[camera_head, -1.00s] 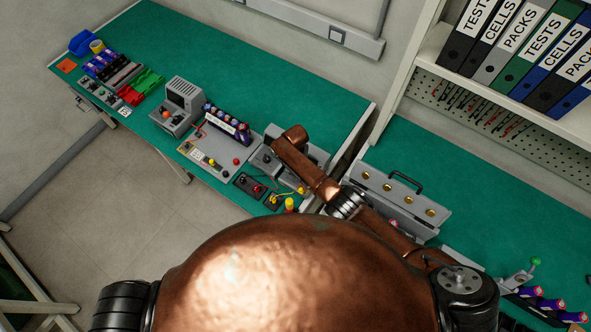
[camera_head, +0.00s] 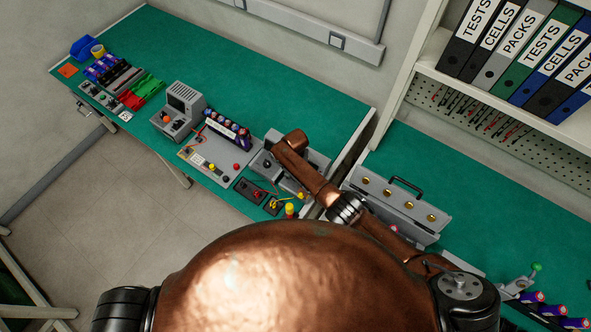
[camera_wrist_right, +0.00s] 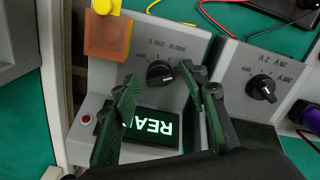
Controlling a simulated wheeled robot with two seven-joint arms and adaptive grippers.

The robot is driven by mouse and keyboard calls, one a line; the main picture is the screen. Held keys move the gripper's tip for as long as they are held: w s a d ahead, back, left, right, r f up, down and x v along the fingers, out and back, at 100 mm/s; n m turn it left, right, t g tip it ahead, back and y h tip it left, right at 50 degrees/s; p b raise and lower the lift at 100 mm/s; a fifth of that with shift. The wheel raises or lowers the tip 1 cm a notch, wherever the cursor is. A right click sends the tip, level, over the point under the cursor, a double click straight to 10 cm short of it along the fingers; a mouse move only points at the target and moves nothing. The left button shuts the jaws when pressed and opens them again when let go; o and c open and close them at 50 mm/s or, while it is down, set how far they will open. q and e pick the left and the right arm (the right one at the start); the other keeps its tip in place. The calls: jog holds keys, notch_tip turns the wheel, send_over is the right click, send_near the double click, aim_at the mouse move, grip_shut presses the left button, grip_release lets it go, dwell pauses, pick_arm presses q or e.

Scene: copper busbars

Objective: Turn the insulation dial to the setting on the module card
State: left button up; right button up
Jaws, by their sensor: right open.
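In the right wrist view, a black insulation dial (camera_wrist_right: 160,73) sits on a grey tester panel marked 500 V and 250 V. Below it a lit display (camera_wrist_right: 152,127) shows upside-down letters, partly covered by a finger. My right gripper (camera_wrist_right: 164,84) is open, its two dark green fingers apart on either side of the dial in the picture; contact cannot be told. In the head view, my right arm reaches over the grey tester (camera_head: 262,160) and hides that gripper. A white card (camera_head: 197,159) lies by the cell module (camera_head: 228,130); its print is too small to read. My left gripper is out of view.
A second dial (camera_wrist_right: 262,87) is close on the right, on a neighbouring meter. A yellow knob (camera_wrist_right: 106,6) on an orange block and red and yellow leads are near the panel's top. A grey case (camera_head: 400,205) stands right of the arm.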

notch_tip(320, 180, up, 12)
jog(key=shift+f, duration=0.15)
dwell(0.3)
dwell(0.4)
